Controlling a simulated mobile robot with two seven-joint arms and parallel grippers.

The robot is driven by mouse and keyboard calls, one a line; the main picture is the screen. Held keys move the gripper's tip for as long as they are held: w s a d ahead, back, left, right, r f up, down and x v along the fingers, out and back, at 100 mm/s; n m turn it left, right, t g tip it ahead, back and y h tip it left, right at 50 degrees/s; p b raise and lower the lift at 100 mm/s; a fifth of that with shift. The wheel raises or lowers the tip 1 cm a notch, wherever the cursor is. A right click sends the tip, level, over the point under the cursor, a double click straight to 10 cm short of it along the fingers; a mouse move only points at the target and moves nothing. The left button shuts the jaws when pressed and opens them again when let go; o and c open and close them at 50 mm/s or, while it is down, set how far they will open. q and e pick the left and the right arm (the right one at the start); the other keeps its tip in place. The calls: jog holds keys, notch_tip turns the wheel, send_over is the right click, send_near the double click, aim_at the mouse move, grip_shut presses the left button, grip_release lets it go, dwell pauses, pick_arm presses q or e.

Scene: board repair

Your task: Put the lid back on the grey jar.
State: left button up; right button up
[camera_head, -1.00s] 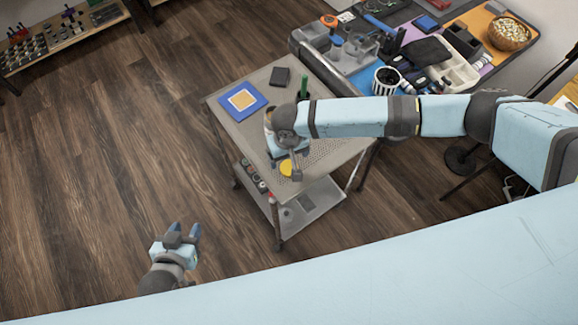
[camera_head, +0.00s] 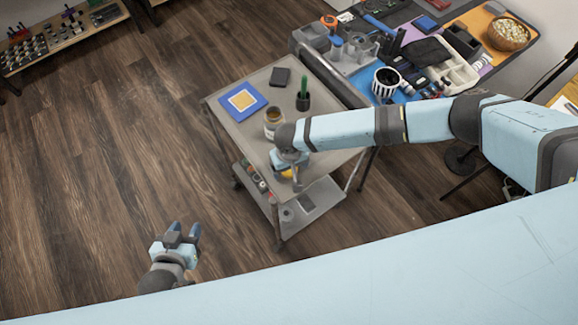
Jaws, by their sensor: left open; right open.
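The grey jar (camera_head: 273,124) stands upright and open on the top of the small cart, with something brownish inside. A yellow lid (camera_head: 287,174) is near the cart's front edge, mostly hidden by my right gripper (camera_head: 289,172). The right gripper is open and over the lid, pointing down; whether its fingers touch the lid cannot be told. My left gripper (camera_head: 182,232) is open and empty, above the floor to the left of the cart.
The cart top (camera_head: 237,127) also carries a blue-framed square (camera_head: 243,101), a dark box (camera_head: 280,77) and a dark cup (camera_head: 303,101) with a green item. A cluttered workbench (camera_head: 350,66) stands behind at the right. The floor at left is clear.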

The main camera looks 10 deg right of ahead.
jog(key=c, duration=1)
notch_tip(320, 180, up, 20)
dwell(0.3)
